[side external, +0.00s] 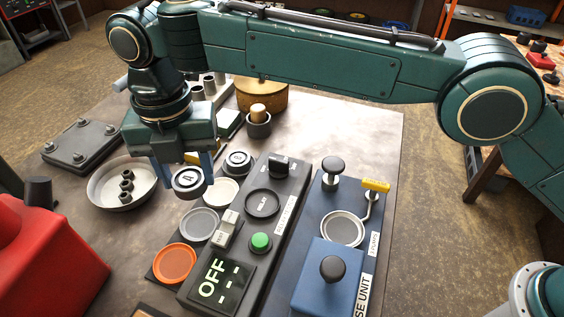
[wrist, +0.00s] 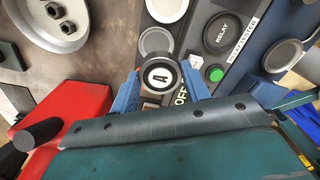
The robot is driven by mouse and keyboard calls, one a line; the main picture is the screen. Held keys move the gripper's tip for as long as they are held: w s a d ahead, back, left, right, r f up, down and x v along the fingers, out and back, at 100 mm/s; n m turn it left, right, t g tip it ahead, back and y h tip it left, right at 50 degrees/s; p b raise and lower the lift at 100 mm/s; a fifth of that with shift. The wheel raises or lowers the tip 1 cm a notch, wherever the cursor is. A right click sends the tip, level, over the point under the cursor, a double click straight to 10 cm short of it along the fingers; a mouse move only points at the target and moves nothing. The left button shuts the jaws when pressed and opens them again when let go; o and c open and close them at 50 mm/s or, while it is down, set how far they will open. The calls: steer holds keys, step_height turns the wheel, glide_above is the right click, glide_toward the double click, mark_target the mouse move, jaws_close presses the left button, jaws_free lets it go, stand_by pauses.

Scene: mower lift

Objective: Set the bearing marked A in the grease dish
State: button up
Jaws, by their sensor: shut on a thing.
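My gripper (side external: 187,172) is shut on a round bearing (side external: 188,179) with a dark rim and a pale top, held above the bench. In the wrist view the bearing (wrist: 160,77) shows a letter A between the two blue fingers. Below and beside it, a dark strip carries a white round dish (side external: 222,191), a grey round dish (side external: 199,223) and an orange round dish (side external: 173,263). No readable label shows which one is the grease dish. A second round, marked part (side external: 238,160) sits at the strip's far end.
A metal bowl (side external: 101,187) with several nuts stands left of my gripper. A black control panel (side external: 276,195) with a green button (side external: 260,242) lies to the right, then a blue unit (side external: 318,262) with black knobs. A red object (side external: 45,250) stands at front left.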

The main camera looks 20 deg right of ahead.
steer(key=shift+s+d+r, duration=0.2)
steer(key=shift+d+r, duration=0.15)
steer(key=shift+d, duration=0.3)
steer(key=s+d+r, duration=0.1)
steer(key=s+d, duration=0.4)
steer(key=d, duration=0.4)
glide_above(342, 230)
steer(key=f, duration=0.2)
steer(key=shift+r, duration=0.2)
steer(key=shift+f, duration=0.1)
steer(key=shift+f, duration=2.8)
steer(key=shift+f, duration=0.6)
steer(key=o, duration=0.8)
